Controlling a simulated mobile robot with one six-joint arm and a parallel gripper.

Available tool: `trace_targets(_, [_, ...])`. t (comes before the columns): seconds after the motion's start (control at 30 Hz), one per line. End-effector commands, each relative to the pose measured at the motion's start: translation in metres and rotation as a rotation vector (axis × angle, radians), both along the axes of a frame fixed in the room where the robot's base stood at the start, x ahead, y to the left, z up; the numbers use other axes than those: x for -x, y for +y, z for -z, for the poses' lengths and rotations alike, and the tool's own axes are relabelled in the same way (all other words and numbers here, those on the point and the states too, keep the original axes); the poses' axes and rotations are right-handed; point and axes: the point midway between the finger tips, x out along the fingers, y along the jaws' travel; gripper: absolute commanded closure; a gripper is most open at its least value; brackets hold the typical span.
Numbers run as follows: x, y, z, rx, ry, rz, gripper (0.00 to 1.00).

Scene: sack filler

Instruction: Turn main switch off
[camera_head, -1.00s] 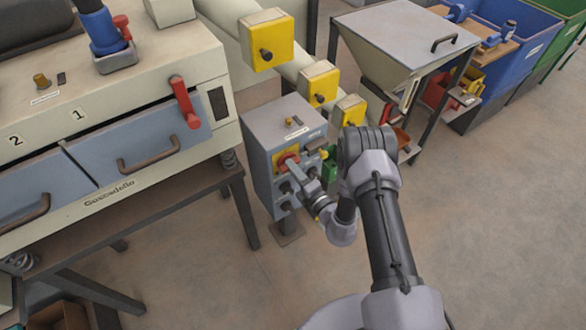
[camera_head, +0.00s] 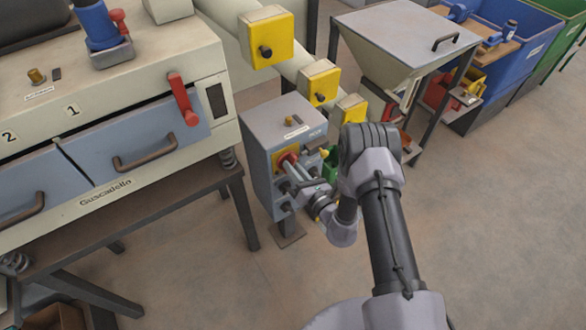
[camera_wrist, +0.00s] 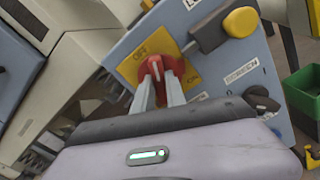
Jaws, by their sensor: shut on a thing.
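The main switch is a red rotary knob (camera_head: 287,158) on a yellow plate (camera_wrist: 187,80), on the front of a grey-blue control box (camera_head: 283,121). The knob (camera_wrist: 155,65) is near the centre of the wrist view, with a pale mark on its face. OFF is printed on the plate at upper left and ON at right in that view. My gripper (camera_wrist: 160,86) is shut on the knob, one finger on each side. It also shows at the box front in the head view (camera_head: 289,167). Which label the mark points to is hard to tell.
A black lever with a yellow end (camera_wrist: 240,22) sits close to the knob, above a label. A dark knob (camera_wrist: 258,98) is lower on the panel. The Guscadello machine (camera_head: 150,100) stands left of the box, and a hopper (camera_head: 400,40) stands behind right. Floor is clear at right.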

Motion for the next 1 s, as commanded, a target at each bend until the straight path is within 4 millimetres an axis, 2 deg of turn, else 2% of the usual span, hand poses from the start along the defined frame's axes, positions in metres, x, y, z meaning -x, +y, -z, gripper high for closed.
trace_targets(0.5, [-0.0002,-0.0001,0.0004,0.307,-0.208,0.000,1.00])
trace_targets(1.0, [-0.0001,-0.0001,-0.0001,0.395,-0.267,0.000,1.00])
